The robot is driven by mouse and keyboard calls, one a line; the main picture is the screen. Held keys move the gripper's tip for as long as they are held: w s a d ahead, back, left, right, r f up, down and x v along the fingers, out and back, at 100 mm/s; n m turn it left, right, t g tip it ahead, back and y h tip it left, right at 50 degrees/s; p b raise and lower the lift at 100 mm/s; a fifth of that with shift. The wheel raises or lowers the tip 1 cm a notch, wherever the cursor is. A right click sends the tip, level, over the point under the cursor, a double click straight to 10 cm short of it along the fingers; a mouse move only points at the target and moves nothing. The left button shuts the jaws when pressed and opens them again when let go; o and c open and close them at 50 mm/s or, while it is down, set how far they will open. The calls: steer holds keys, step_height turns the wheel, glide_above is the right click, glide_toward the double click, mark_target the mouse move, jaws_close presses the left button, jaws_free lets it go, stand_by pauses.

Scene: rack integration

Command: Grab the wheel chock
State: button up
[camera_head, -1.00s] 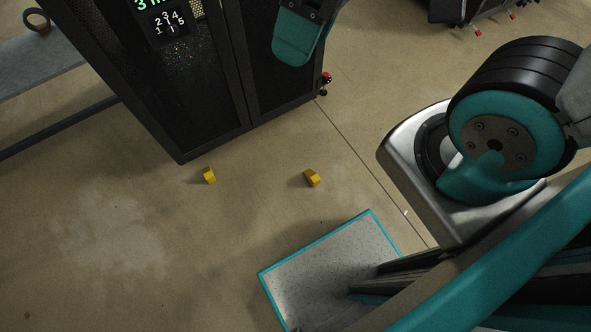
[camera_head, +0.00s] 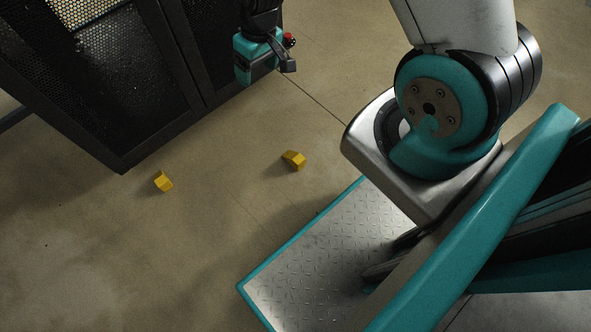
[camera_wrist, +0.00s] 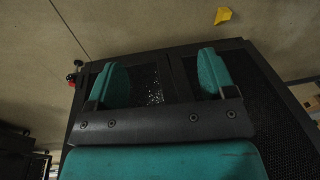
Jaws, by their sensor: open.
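Two small yellow wheel chocks lie on the floor in the head view, one at left (camera_head: 162,181) and one nearer the middle (camera_head: 293,160). One yellow chock (camera_wrist: 223,15) shows at the top of the wrist view, beyond the right fingertip; I cannot tell which of the two it is. My gripper (camera_wrist: 162,72) is open and empty, its two teal fingers spread wide. In the head view the teal end of my arm (camera_head: 258,58) is above and beyond the chocks, in front of the rack, apart from both.
A tall black mesh rack (camera_head: 150,80) stands at the upper left, close behind the left chock. It also fills much of the wrist view (camera_wrist: 275,110). The concrete floor around and in front of the chocks is clear.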

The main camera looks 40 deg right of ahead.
steer(key=s+d+f+b, duration=0.1)
steer(key=d+f+b, duration=0.15)
steer(key=f, duration=0.65)
steer(key=d+f+b, duration=0.2)
steer(key=f+b, duration=0.1)
steer(key=f, duration=0.6)
steer(key=m+h+b, duration=0.1)
steer(key=h+b, duration=0.1)
steer(key=b, duration=0.4)
glide_toward(296, 156)
steer(key=shift+g, duration=0.3)
steer(key=f+b, duration=0.6)
steer(key=shift+w+d, duration=0.2)
steer(key=shift+d, duration=0.05)
step_height(296, 156, down, 6)
steer(key=b, duration=0.5)
steer(key=shift+w+a+f, duration=0.1)
steer(key=shift+a, duration=0.1)
steer(key=shift+c, duration=0.2)
steer(key=c, duration=1.1)
